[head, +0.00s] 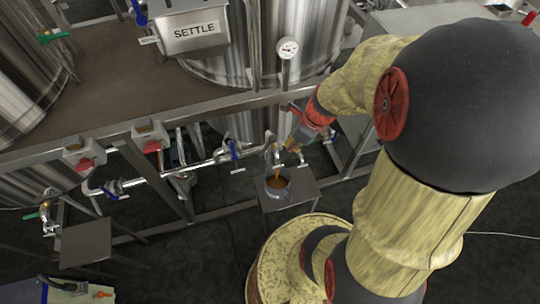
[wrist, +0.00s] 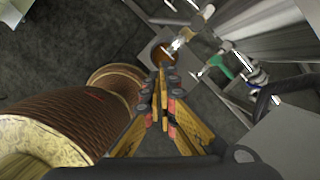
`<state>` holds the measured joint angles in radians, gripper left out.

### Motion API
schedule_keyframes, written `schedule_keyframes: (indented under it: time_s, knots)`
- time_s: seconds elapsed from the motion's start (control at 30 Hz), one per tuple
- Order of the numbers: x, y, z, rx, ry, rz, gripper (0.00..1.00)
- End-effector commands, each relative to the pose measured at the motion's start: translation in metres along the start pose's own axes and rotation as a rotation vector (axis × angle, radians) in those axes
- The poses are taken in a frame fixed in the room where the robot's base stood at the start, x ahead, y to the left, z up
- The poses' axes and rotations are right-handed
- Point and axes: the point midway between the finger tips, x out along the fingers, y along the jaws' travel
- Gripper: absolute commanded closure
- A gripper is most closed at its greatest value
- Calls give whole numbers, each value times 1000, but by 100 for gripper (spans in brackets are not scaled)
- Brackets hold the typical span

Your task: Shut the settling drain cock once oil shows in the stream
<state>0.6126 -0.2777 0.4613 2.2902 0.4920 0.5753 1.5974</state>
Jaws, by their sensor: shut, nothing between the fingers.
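The settling tank (head: 310,40) is a steel vessel behind the SETTLE box (head: 193,31). Its drain cock (head: 272,150) is low on the pipework, partly hidden by my gripper. A thin amber-brown stream (head: 277,174) falls from it into a metal pot (head: 277,193). In the wrist view the pot (wrist: 152,54) holds brown liquid, and the cock's metal spout (wrist: 180,40) is above it. My gripper (head: 291,147) is close beside the cock; I cannot tell whether it touches. In the wrist view its fingers (wrist: 163,74) are together and empty.
The pot stands on a small grey stand (head: 300,190). A blue-handled valve (head: 234,150) is on the pipe to the left. A dial gauge (head: 288,48) hangs above. A steel frame beam (head: 110,130) crosses at the left. Dark floor is open in front.

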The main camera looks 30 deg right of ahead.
Motion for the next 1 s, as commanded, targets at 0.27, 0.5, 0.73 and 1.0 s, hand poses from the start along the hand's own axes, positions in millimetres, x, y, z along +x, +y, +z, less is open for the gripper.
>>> schedule_keyframes:
  time_s: [0.27, 0.5, 0.73, 1.0]
  knots:
    - [10, -1, 0, 104, 1, -6, 100]
    - [53, -1, -1, 99, 2, -3, 100]
    - [98, -1, -1, 99, 1, -5, 100]
    - [116, -5, 27, 94, 0, -6, 100]
